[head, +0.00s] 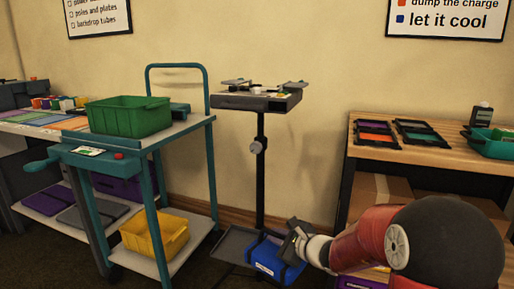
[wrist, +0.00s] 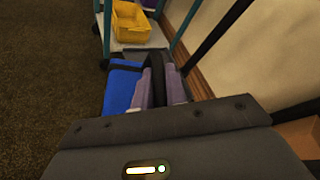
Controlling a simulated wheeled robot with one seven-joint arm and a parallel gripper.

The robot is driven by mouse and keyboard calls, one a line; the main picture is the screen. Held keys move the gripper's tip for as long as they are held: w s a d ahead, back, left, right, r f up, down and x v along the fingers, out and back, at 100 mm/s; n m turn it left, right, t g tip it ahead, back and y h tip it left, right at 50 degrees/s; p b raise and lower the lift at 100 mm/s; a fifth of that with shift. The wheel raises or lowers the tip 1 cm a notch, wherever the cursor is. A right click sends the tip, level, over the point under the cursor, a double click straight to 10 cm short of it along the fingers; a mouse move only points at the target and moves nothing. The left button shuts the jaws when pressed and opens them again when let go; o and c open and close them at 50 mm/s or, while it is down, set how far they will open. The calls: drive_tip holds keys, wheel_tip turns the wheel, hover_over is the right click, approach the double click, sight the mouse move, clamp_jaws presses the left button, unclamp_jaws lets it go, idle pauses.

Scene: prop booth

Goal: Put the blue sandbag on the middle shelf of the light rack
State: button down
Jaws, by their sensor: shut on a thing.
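The blue sandbag (head: 270,260), with dark bands and a small white label, is low by the dark lower tray (head: 234,243) of a pole stand. I cannot tell whether it rests on that tray. My gripper (head: 294,243) is shut at its top right. In the wrist view the sandbag (wrist: 121,88) shows beside my gripper (wrist: 165,88), whose fingers close on its dark strap (wrist: 157,70) and hide part of it. No three-level rack is plain to see. The pole stand's upper tray (head: 240,101) holds small items.
A teal cart (head: 213,165) stands left, with a green bin (head: 128,116) on top and a yellow bin (head: 155,234) below. A wooden table (head: 460,160) with dark trays stands right. The wall is close behind the stand. Carpet (wrist: 50,80) is clear at left in the wrist view.

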sight(307, 262)
drive_tip(key=s+d+f+m+t+h, duration=0.1)
drive_tip(key=d+f, duration=0.1)
drive_tip(key=d, duration=0.1)
drive_tip(key=s+d+f+m+t+h, duration=0.1)
drive_tip(key=s+d+f+m+h, duration=0.1)
drive_tip(key=d, duration=0.1)
drive_tip(key=s+d+f+m+h, duration=0.1)
drive_tip(key=s+d+f, duration=0.1)
drive_tip(key=d+f, duration=0.1)
drive_tip(key=shift+d+t+h, duration=0.3)
drive_tip(key=shift+t+h, duration=0.1)
